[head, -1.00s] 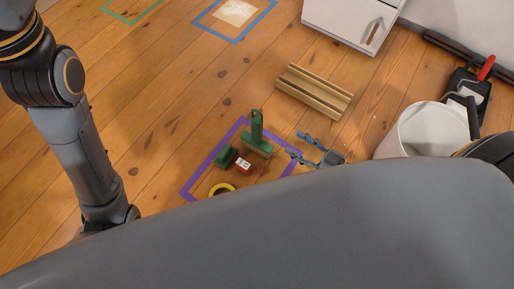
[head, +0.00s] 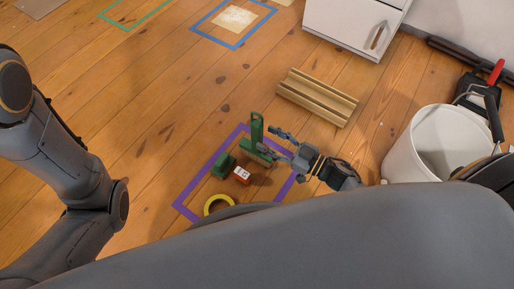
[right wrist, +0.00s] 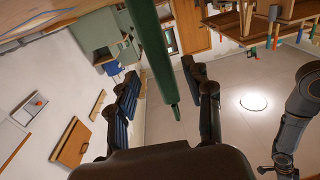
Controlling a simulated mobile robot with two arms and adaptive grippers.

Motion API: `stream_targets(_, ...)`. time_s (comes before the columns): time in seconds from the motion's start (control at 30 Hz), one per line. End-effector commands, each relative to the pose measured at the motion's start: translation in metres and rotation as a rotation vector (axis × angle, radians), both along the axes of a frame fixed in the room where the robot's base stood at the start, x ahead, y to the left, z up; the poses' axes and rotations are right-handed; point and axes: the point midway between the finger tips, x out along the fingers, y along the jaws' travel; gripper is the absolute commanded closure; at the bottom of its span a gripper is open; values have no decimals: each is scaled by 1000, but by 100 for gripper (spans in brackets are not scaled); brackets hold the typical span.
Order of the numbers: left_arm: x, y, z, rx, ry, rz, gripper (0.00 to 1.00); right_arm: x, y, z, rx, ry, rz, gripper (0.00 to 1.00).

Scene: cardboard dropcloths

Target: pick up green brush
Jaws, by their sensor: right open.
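The green brush (head: 257,128) stands with its handle upright on the wooden floor inside the purple tape outline. My right gripper (head: 268,141) is open close to the right of the brush, its fingers pointing left at the handle. In the right wrist view the green brush handle (right wrist: 152,55) hangs down from the top edge and shows between the two open fingers of my right gripper (right wrist: 164,92). Whether a finger touches it, I cannot tell. My left gripper is out of view; only the arm shows.
Inside the purple outline (head: 191,185) also lie a green block (head: 222,165), a small red and white item (head: 241,174) and a yellow tape roll (head: 211,204). A grooved wooden piece (head: 318,97) lies behind. A white bucket (head: 405,150) stands at the right.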

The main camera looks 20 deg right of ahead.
Motion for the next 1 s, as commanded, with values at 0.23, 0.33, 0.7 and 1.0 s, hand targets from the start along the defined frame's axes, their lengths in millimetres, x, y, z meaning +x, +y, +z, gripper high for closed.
stream_targets(0.23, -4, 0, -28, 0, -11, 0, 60, 23, 22, -8, 3, -4, 0, 49)
stream_targets(0.33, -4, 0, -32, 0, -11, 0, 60, 31, 29, -6, 2, -4, 0, 49)
stream_targets(0.7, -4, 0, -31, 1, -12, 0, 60, 34, 32, -4, 1, -1, 0, 63)
stream_targets(1.0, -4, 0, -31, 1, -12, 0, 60, 34, 32, -4, 1, -1, 0, 100)
